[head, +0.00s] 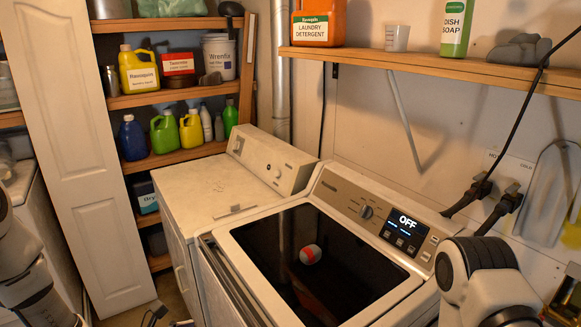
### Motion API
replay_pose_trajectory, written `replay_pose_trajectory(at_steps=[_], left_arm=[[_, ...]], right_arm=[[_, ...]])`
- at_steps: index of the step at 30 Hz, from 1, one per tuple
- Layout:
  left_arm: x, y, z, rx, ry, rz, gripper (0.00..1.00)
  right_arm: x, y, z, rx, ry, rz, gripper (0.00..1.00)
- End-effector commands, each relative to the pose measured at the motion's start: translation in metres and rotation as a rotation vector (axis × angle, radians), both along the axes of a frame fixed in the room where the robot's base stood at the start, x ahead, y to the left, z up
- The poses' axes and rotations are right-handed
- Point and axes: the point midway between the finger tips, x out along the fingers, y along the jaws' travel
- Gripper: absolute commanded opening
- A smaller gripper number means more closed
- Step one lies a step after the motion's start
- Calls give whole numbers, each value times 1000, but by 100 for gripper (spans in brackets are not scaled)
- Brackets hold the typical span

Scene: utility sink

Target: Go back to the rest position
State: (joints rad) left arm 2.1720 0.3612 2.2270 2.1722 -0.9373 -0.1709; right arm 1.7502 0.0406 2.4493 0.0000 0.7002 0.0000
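My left arm (28,272) comes in at the lower left edge, beside the white panelled door. My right arm (488,278) stands at the lower right, in front of the washing machine's right side. The fingers of both grippers are outside the picture or hidden, so I cannot see what either holds. The washing machine (228,247) has a dark glass top, and its display (404,229) reads OFF. A small red and white thing (310,254) shows at the dark glass; I cannot tell whether it is inside or a reflection.
A white dryer (190,187) stands left of the washer. Shelves behind it hold several bottles and a white bucket (218,57). A wall shelf (420,66) carries laundry detergent (318,24), a cup (397,38) and dish soap (456,27). Black hoses (492,205) hang near my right arm.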

Motion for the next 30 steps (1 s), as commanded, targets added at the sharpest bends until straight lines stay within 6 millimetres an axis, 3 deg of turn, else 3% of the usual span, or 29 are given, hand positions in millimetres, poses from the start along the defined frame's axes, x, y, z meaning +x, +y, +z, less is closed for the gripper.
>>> replay_pose_trajectory(at_steps=[1, 5, 8, 11, 13, 16, 18, 20, 22, 24, 27, 30], left_arm=[[-10, -6, -21, 5, 24, -27, 85], [-44, -24, -59, 26, 90, -146, 85], [-82, -39, -93, 56, 162, -281, 85], [-139, -51, -133, 106, 259, -482, 85], [-193, -52, -163, 159, 339, -677, 85], [-276, -35, -200, 266, 434, -1021, 85], [-328, -6, -223, 369, 457, -1310, 85], [-357, 25, -239, 479, 422, -1562, 85], [-366, 57, -257, 620, 302, -1822, 85], [-353, 75, -271, 773, 105, -2019, 85], [-312, 74, -282, 982, -228, -2137, 85], [-277, 62, -288, 1131, -466, -2125, 85]], right_arm=[[0, 0, -10, 0, 0, 0, 40], [0, 0, -22, 0, 1, 0, 40], [-1, 0, -33, 0, 1, 1, 40], [-1, 0, -47, 0, 1, 1, 40], [-1, 0, -58, 0, 1, 1, 40], [-1, 0, -74, 0, 1, 1, 40], [-1, 0, -85, 0, 1, 1, 40], [-1, 0, -92, 0, 1, 1, 40], [-1, 0, -97, 0, 1, 1, 40], [-1, 0, -98, 0, 1, 1, 40], [-1, 0, -95, 0, 1, 1, 40], [-1, 0, -95, 0, 1, 1, 40]])
